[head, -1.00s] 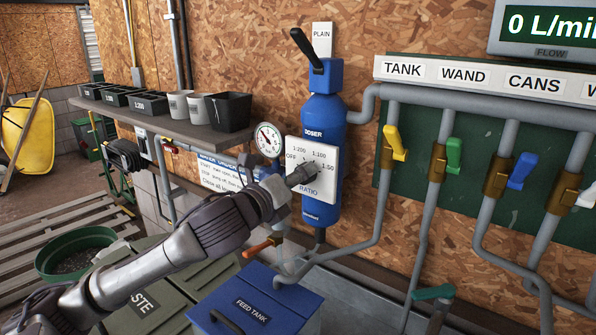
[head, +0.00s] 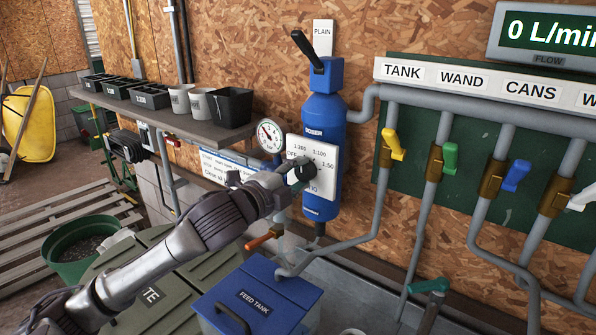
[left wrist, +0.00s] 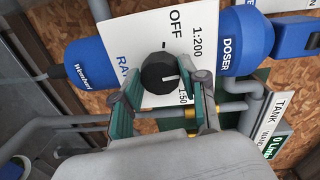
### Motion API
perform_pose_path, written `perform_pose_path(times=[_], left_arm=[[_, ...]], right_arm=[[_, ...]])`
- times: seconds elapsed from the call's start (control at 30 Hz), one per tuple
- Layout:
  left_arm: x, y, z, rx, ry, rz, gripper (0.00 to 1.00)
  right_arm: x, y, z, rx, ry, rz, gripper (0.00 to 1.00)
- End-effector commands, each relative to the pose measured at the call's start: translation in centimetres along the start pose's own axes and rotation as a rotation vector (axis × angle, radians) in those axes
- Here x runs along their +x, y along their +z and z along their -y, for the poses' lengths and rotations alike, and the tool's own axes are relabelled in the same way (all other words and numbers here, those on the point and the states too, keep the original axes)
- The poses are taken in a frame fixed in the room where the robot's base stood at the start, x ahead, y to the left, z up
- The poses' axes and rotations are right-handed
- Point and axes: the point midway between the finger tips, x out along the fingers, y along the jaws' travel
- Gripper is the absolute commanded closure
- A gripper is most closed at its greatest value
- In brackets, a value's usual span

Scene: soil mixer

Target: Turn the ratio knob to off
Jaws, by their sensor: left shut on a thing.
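The ratio knob (left wrist: 160,73) is a round black knob with a white pointer line, on a white ratio plate (head: 324,160) fixed to the blue doser (head: 322,112). In the left wrist view the pointer faces right, away from the OFF mark at the top, toward the area beside 1:200. The 1:100 mark is hidden there by a finger. My left gripper (left wrist: 166,88) is shut on the knob, one green-padded finger at each side. In the head view the gripper (head: 302,173) covers most of the knob and part of the plate's lettering. My right gripper is not in view.
A pressure gauge (head: 270,136) sits just left of the plate. A shelf with pots (head: 170,118) is further left. A blue feed tank (head: 258,292) stands below. Pipes with coloured valve levers (head: 450,156) are to the right.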

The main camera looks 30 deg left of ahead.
Motion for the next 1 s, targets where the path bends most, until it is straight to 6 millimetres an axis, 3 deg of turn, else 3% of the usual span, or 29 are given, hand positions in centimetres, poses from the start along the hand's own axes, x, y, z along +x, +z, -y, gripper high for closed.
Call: perform_pose_path(times=[1.0], left_arm=[[0.0,0.1,-0.1,-0.954,0.018,-0.053,0.92]], right_arm=[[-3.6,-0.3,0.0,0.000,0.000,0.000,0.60]])
